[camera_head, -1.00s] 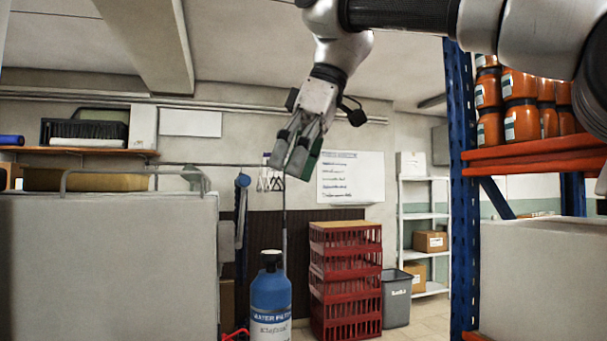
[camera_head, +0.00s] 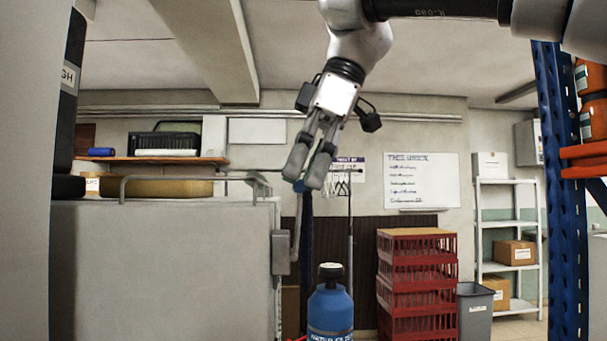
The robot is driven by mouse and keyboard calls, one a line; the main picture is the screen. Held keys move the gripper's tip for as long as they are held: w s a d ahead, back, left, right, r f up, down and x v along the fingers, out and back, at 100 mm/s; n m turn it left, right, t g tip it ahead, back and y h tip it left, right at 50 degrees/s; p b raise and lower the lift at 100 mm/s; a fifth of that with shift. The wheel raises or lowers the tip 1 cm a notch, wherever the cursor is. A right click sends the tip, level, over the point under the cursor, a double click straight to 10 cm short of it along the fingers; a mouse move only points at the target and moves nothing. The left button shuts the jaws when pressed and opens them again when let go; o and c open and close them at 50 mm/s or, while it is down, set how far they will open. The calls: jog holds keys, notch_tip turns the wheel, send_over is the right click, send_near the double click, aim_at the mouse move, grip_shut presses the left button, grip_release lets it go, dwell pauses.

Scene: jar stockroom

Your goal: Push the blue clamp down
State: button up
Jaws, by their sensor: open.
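A blue piece (camera_head: 299,187), which looks like the blue clamp, shows just under my fingertips beside the grey cabinet. A dark blue strip (camera_head: 307,230) hangs below it. My gripper (camera_head: 305,178) points down with its fingers apart and nothing between them. It overlaps the blue piece in the picture and hides part of it. I cannot tell whether the fingers touch it or are in front of it.
A grey cabinet (camera_head: 165,270) with a top rail fills the left. A blue bottle (camera_head: 330,310) stands below my gripper. Red crates (camera_head: 417,285), a grey bin (camera_head: 474,310) and white shelving (camera_head: 511,225) stand to the right. A blue rack post (camera_head: 560,190) is at far right.

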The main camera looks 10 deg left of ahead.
jog(key=shift+f, duration=0.1)
jog(key=shift+c, duration=0.2)
jog(key=c, duration=1.4)
